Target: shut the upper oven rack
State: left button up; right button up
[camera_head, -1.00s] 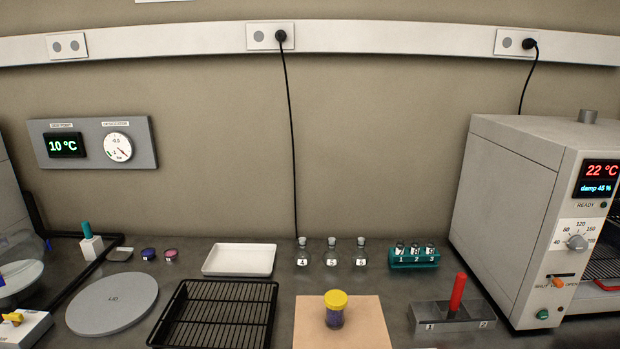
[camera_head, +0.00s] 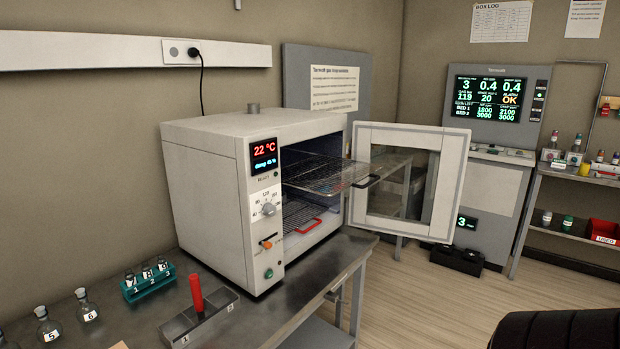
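The oven (camera_head: 212,180) stands on the bench, its door (camera_head: 408,182) swung wide open to the right. The upper rack (camera_head: 322,176) is a wire shelf pulled partly out, its front edge and dark handle (camera_head: 367,181) sticking out past the oven's front. The lower rack (camera_head: 298,213) sits inside the chamber, with a red-orange handle (camera_head: 309,227) at its front. The oven display reads 22 °C and damp 45 %. Neither of my grippers shows in the head view.
A grey holder with a red-handled tool (camera_head: 197,297), a teal vial rack (camera_head: 148,283) and stoppered flasks (camera_head: 86,306) stand on the bench left of the oven. The open door overhangs the floor. A black rounded object (camera_head: 556,330) is at the lower right.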

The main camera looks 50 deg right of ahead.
aim_at(377, 177)
jog(key=z, duration=2.05)
